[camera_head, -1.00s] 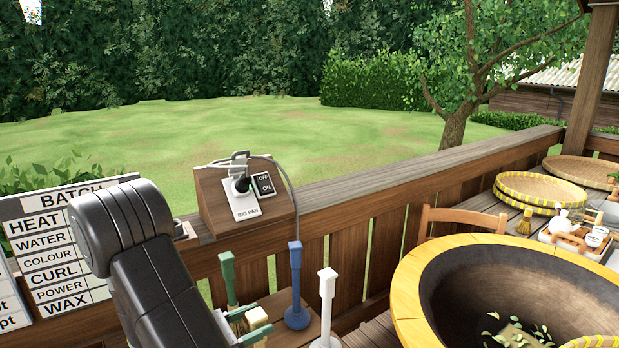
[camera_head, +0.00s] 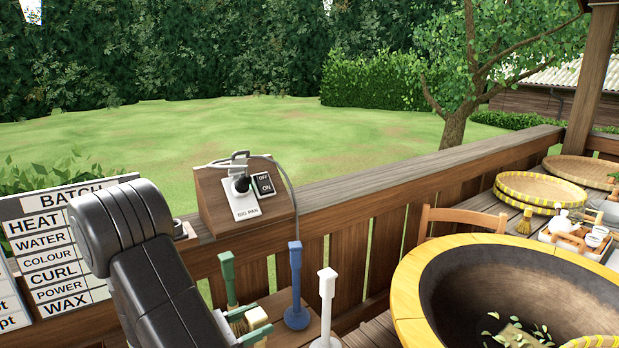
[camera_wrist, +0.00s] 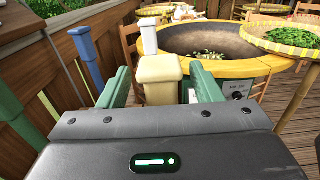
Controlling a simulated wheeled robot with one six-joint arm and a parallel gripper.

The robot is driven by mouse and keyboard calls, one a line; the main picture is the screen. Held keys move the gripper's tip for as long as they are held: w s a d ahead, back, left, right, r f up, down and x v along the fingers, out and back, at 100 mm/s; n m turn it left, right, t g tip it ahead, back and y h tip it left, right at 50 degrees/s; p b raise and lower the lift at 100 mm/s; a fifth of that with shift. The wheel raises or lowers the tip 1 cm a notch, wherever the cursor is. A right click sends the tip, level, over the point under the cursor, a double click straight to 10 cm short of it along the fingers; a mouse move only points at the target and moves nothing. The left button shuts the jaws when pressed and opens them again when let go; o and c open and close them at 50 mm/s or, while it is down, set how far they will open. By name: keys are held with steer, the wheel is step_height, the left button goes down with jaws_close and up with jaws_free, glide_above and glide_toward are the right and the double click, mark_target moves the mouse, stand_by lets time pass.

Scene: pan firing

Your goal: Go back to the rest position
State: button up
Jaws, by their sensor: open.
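My gripper (camera_head: 250,327) is low at the bottom of the head view, under my dark arm. Its two green fingers are apart in the wrist view (camera_wrist: 159,88). A cream block (camera_wrist: 158,68) stands between or just beyond the fingertips; it also shows in the head view (camera_head: 257,317). I cannot tell whether the fingers touch it. My arm is stretched forward and down over the railing side.
Green (camera_head: 228,277), blue (camera_head: 296,285) and white (camera_head: 327,290) handled tools stand close by. A big pan (camera_head: 408,298) with leaves is to the right. The switch box (camera_head: 215,205) sits on the railing. A leaf-filled basket (camera_wrist: 285,47) is at the wrist view's right.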

steer(key=w+b+v, duration=0.1)
steer(key=b+v, duration=0.2)
steer(key=v, duration=1)
steer(key=p+x, duration=0.1)
steer(key=x, duration=0.3)
steer(key=p+x, duration=0.1)
steer(key=x, duration=0.3)
steer(key=p+x, duration=0.1)
steer(key=x, duration=0.3)
steer(key=shift+s+d+r, duration=0.1)
steer(key=shift+s+d, duration=0.15)
steer(key=shift+d, duration=0.15)
steer(key=shift+w, duration=0.1)
